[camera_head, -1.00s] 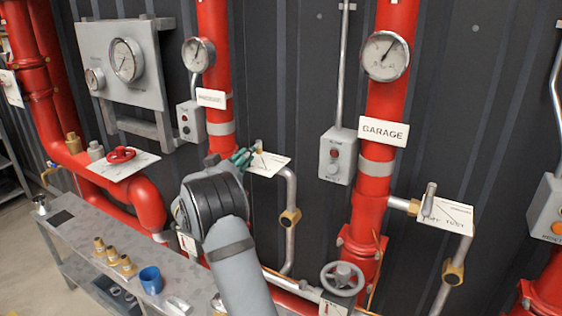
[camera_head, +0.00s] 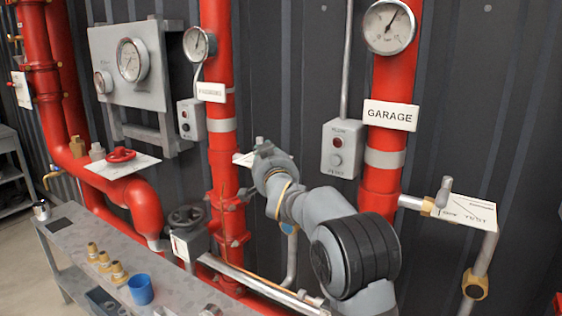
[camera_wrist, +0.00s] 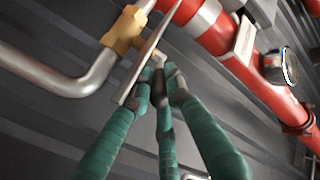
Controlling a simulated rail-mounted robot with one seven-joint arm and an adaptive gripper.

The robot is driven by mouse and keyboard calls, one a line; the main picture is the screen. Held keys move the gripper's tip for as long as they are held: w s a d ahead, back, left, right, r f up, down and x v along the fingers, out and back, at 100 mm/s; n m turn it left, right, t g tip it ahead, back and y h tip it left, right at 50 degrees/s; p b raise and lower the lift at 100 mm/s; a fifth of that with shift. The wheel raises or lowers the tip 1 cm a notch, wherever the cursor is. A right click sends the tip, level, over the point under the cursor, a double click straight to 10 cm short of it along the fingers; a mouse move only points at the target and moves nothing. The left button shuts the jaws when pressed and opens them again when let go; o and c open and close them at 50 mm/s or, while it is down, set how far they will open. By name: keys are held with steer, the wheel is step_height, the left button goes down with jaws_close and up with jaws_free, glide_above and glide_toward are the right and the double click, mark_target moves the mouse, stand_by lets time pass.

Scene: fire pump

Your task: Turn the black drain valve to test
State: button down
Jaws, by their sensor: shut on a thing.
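My gripper (camera_wrist: 165,85) has green fingers with dark tips, closed together beside the edge of a thin white plate (camera_wrist: 150,55) in the wrist view. They are shut on a small lever of the brass valve (camera_wrist: 124,30), mostly hidden by the tips; its colour is unclear. In the head view my wrist hides the fingers and most of this valve. Part of its white plate (camera_head: 243,159) shows left of my wrist, by the middle red pipe. A similar valve with a grey lever (camera_head: 444,191) and a plate (camera_head: 468,210) marked TEST is under the GARAGE sign.
Red pipes (camera_head: 218,150) stand close on both sides of my arm. A dark handwheel (camera_head: 187,217) is below left. A grey bench (camera_head: 75,235) holds brass fittings (camera_head: 105,262) and a blue cup (camera_head: 139,289). A grey switch box (camera_head: 342,148) is on the wall.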

steer(key=shift+f, duration=0.25)
steer(key=c, duration=1.8)
jaws_free()
steer(key=shift+a, duration=0.1)
steer(key=shift+c, duration=0.2)
steer(key=shift+o, duration=1)
steer(key=shift+r, duration=0.15)
steer(key=v, duration=1.2)
steer(key=x, duration=1.2)
